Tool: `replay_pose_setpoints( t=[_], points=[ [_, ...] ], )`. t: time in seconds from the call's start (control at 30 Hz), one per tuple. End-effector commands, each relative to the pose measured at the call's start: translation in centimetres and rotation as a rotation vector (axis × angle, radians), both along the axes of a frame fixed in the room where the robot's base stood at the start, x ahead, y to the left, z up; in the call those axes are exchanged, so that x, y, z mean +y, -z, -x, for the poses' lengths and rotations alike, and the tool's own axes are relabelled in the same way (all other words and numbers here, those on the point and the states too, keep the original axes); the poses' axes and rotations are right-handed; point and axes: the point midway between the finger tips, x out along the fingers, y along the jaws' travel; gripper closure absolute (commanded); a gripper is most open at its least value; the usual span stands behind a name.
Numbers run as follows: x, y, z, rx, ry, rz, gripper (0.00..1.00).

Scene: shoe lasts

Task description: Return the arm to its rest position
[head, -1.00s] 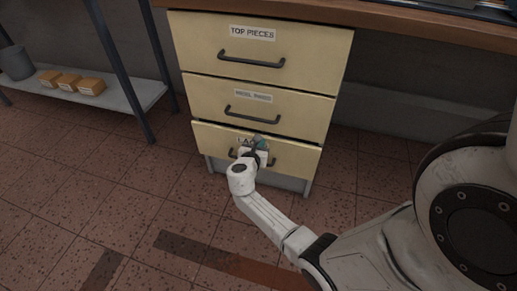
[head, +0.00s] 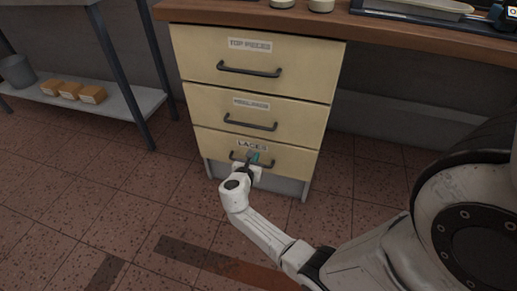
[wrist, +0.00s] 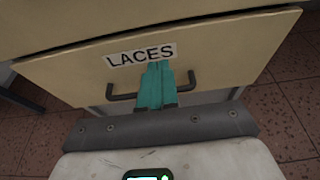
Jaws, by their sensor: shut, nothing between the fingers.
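My gripper (head: 253,157) is in front of the bottom drawer (head: 290,160) of a cream cabinet. In the wrist view its teal fingers (wrist: 156,86) are together, with nothing between them. They overlap the dark bar handle (wrist: 122,97) and the lower edge of the "LACES" label (wrist: 125,56). I cannot tell whether they touch the drawer front. My white arm stretches from the lower right up to the drawer. The bottom drawer looks flush with the drawers above it.
The upper drawers (head: 290,65) look shut. A wooden worktop (head: 400,26) runs above the cabinet. A metal shelf (head: 125,103) at left holds small orange boxes (head: 92,94) and a grey bin (head: 17,71). The tiled floor (head: 110,200) in front is clear.

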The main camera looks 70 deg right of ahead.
Motion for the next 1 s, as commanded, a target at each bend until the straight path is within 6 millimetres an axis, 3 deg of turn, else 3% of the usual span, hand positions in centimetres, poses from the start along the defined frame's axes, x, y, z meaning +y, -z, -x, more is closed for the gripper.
replay_pose_setpoints(
  t=[0.1, 0.3, 0.77, 0.87, 1.0],
  points=[
    [2.7, -1.2, 0.2, 0.003, -0.005, -0.002, 1.00],
    [5.4, -1.9, 0.4, 0.003, -0.002, 0.000, 1.00],
    [6.6, -2.0, 0.7, -0.011, 0.007, -0.006, 1.00],
    [7.4, -2.1, 1.5, -0.099, 0.057, -0.049, 1.00],
    [10.0, -2.0, 4.2, -0.387, 0.239, -0.205, 1.00]
  ],
)
